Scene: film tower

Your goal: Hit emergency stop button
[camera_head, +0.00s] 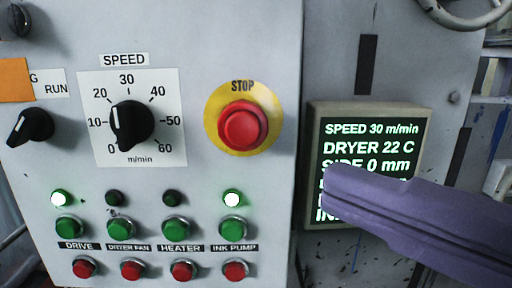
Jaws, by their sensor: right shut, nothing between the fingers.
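The emergency stop button (243,125) is a large red mushroom button on a yellow round plate marked STOP. It sits on the upper right of the grey control panel (190,20). My right gripper (332,194), purple, comes in from the right edge and points left. It is shut and empty. Its tip is to the right of and below the stop button, clearly apart from it in the picture. It covers part of the display (365,128). My left gripper is not in view.
A speed dial (133,124) is left of the stop button. Below are green buttons (233,228) and red buttons (235,269) for drive, dryer fan, heater and ink pump. The drive and ink pump lamps are lit. The display reads SPEED 30 m/min. A black-knobbed selector (32,126) is at far left.

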